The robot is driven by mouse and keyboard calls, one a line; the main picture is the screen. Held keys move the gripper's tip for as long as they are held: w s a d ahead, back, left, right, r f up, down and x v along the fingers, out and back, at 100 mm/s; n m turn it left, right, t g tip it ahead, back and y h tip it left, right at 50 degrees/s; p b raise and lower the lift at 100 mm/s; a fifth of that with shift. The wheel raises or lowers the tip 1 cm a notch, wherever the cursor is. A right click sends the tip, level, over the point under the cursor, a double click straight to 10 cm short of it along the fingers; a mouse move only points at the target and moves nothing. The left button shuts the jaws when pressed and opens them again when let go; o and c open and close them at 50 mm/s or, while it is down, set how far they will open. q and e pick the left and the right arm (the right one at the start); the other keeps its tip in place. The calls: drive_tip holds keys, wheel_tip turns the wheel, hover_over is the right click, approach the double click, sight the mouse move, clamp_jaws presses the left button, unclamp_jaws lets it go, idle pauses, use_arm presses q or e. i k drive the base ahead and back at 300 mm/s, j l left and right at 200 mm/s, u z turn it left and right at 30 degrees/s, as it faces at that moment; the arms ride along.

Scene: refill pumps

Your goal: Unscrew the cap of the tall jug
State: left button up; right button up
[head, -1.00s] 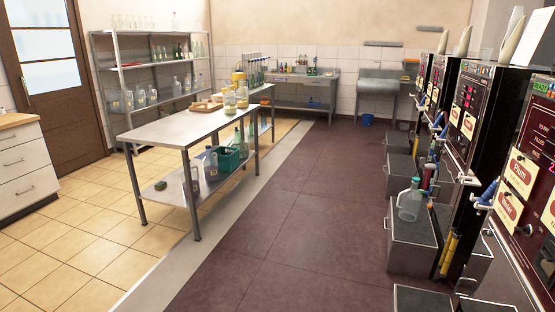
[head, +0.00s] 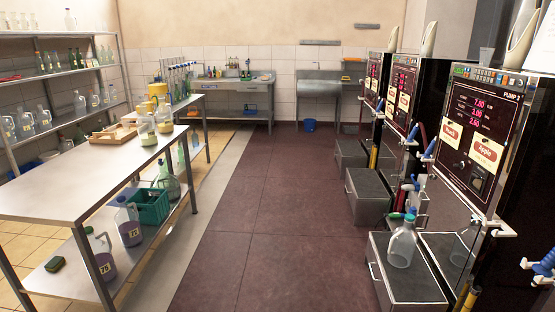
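A clear jug (head: 402,247) with a handle stands upright on a grey metal box (head: 418,289) in front of the near pump, at the right of the head view. A teal cap (head: 410,215) is on its neck, and the jug looks empty. Other capped jugs, one labelled 72 (head: 129,222) and one labelled 71 (head: 100,254), stand on the lower shelf of the table at left; they hold purple liquid. I cannot tell for certain which jug is the tall one. Neither of my grippers shows.
The pumps (head: 474,130) line the right side, with metal boxes and hoses at their feet. A steel table (head: 85,173) with jars and a green crate (head: 150,205) stands at left. The dark red floor (head: 270,210) between them is clear.

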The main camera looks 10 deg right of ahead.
sight(404, 240)
drive_tip(key=i+l+z, duration=0.15)
drive_tip(key=i+z, duration=0.3)
drive_tip(key=i, duration=0.2)
drive_tip(key=i+z, duration=0.45)
drive_tip(key=i, duration=0.2)
drive_tip(key=i+j+z, duration=0.4)
drive_tip(key=i, duration=0.25)
drive_tip(key=l, duration=0.1)
